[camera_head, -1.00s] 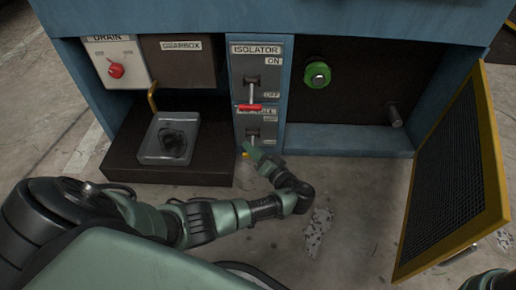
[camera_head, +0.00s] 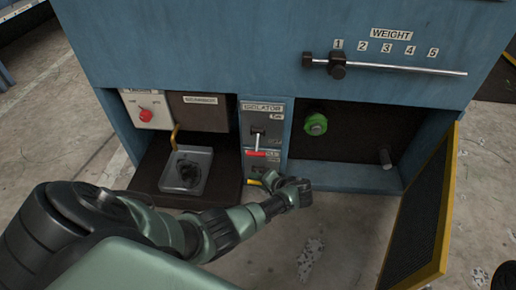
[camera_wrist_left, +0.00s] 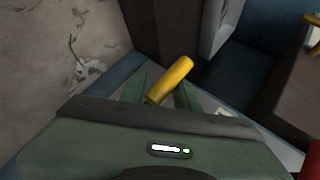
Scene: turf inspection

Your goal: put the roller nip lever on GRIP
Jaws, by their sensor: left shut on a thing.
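The roller nip lever has a yellow handle (camera_head: 253,182), low on the grey panel (camera_head: 250,163) below the isolator. The red isolator handle covers part of that panel's label, and GRIP cannot be read. My left gripper (camera_head: 266,179) is at the yellow handle in the head view. In the left wrist view the yellow handle (camera_wrist_left: 174,76) sticks up between the two green fingers of my left gripper (camera_wrist_left: 162,93), which is shut on it. My right gripper is not in view.
The isolator lever with its red handle (camera_head: 263,154) hangs just above my left gripper. A tray (camera_head: 187,171) stands to the left, below the gearbox. A green knob (camera_head: 316,124) is to the right. An open mesh door (camera_head: 420,215) stands at the right.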

